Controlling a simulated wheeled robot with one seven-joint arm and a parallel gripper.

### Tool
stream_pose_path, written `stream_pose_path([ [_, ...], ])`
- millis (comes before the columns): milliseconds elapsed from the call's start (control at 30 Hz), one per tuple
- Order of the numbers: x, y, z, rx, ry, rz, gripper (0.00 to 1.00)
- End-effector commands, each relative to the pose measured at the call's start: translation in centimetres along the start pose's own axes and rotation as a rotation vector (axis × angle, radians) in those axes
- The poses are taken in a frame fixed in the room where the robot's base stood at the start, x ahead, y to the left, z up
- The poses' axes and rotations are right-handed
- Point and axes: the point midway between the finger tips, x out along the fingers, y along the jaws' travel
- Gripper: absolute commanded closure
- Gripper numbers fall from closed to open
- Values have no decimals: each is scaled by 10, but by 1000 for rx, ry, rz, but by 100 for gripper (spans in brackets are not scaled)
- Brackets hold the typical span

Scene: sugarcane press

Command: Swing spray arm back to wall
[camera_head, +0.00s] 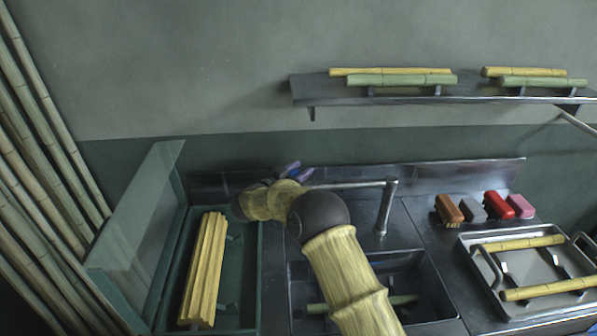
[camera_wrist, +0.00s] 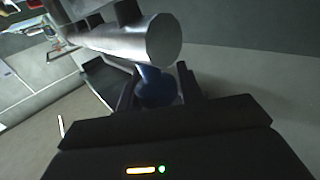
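The spray arm (camera_head: 345,185) is a thin silver pipe. It runs left from an upright post (camera_head: 386,208) behind the sink, and its left end is hidden behind my arm. In the wrist view a thick metal cylinder (camera_wrist: 110,38), apparently the pipe's end close up, crosses above my gripper (camera_wrist: 157,85). A blue part (camera_wrist: 156,92) under the cylinder lies between my two dark fingers; whether both touch it is unclear. In the head view a small blue-purple piece (camera_head: 289,169) shows beside my wrist, near the back ledge, and my fingers are hidden.
A sink (camera_head: 300,318) lies below the pipe, with a green cane piece inside. A green bin with an upright clear panel (camera_head: 140,215) stands left. Brushes (camera_head: 448,208) and a tray (camera_head: 488,268) are right. A shelf (camera_head: 300,92) with cane hangs on the wall.

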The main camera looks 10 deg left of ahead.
Motion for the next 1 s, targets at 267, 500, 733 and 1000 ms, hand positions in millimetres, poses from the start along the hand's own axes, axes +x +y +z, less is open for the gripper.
stream_pose_path([
  [267, -1, -1, -2, 2, 3, -2, 45],
  [500, -8, -1, -1, 2, 2, -3, 45],
  [733, -43, -2, 0, 3, 2, -5, 45],
  [1000, -97, -1, 1, 2, 2, -4, 45],
])
